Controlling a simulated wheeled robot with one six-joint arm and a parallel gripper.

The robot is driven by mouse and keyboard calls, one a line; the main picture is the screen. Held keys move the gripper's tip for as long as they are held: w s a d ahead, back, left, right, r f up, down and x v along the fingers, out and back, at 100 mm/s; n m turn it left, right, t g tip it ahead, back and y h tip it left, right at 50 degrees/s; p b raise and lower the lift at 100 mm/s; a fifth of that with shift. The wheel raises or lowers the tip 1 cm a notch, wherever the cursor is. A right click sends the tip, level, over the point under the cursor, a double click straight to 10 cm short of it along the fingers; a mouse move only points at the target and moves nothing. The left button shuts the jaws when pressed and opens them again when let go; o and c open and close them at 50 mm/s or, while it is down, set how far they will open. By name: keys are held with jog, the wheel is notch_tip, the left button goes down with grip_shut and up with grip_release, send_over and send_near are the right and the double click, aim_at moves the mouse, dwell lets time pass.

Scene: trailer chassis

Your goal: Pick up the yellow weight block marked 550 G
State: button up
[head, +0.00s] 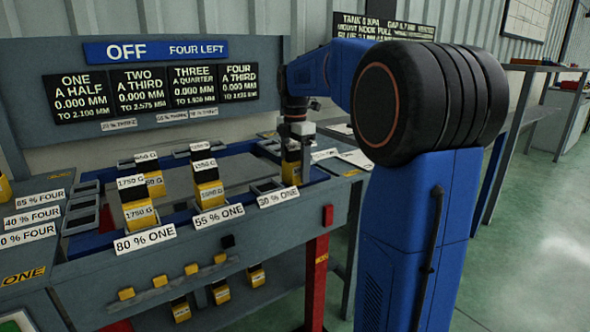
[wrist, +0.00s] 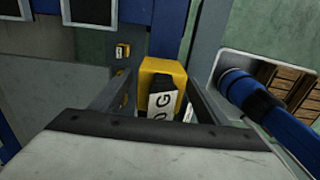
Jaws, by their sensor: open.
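A yellow and black weight block (head: 291,171) stands at the right end of the bench tray, beside the "30 % ONE" label. My gripper (head: 294,150) is directly over it, pointing down. In the wrist view the block (wrist: 163,72) sits between my two open fingers (wrist: 158,92), with gaps on both sides. Its white label shows only "0 G"; the rest is hidden, so I cannot tell whether it reads 550 G. Other yellow blocks stand to the left: one marked 1750 G (head: 138,214) and one in the middle (head: 208,192).
Slot labels "80 % ONE" (head: 145,239) and "55 % ONE" (head: 219,215) line the tray's front edge. Several small yellow blocks (head: 190,269) sit on a lower ledge. A display panel reading OFF (head: 170,50) stands behind. Green floor is open at right.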

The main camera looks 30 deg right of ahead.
jog(key=shift+f, duration=0.3)
jog(key=shift+c, duration=0.6)
jog(key=c, duration=1.5)
jog(key=shift+r, duration=0.15)
